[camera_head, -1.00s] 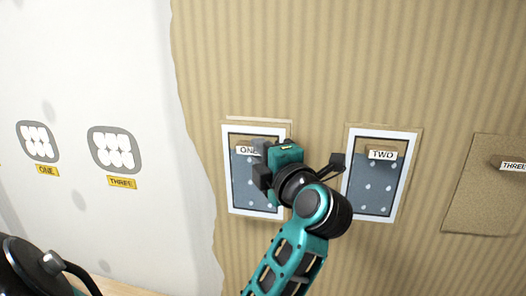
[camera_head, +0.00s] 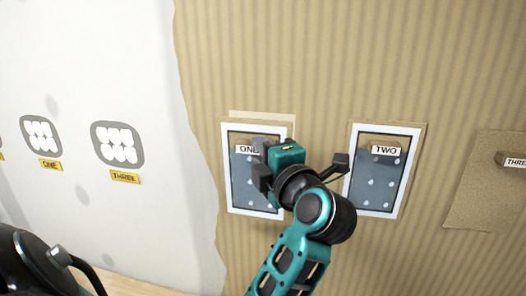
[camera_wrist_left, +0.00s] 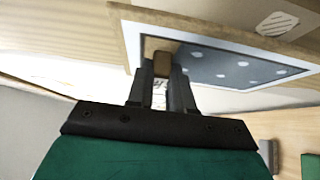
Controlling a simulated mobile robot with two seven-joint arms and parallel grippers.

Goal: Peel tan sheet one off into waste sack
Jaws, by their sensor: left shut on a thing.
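Tan sheet one (camera_head: 240,190) is a tan sheet bearing a white-bordered, blue-grey dotted panel and a label reading ONE (camera_head: 247,149). My left gripper (camera_head: 262,165) is in front of its upper middle and hides part of the panel. A pale strip (camera_head: 262,115) shows along the sheet's top edge. In the left wrist view the fingers (camera_wrist_left: 162,80) are shut on a small tan tab (camera_wrist_left: 162,62) at the sheet's edge. There the sheet (camera_wrist_left: 235,65) looks tilted above the fingers. The waste sack is not in view. My right gripper is not in view.
Tan sheet two (camera_head: 372,185), with a similar panel, is close to the right of my left arm. A plain tan sheet three (camera_head: 480,195) is farther right. Striped tan wallpaper (camera_head: 310,60) covers this wall. Grey-framed patches (camera_head: 117,143) mark the white wall at left.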

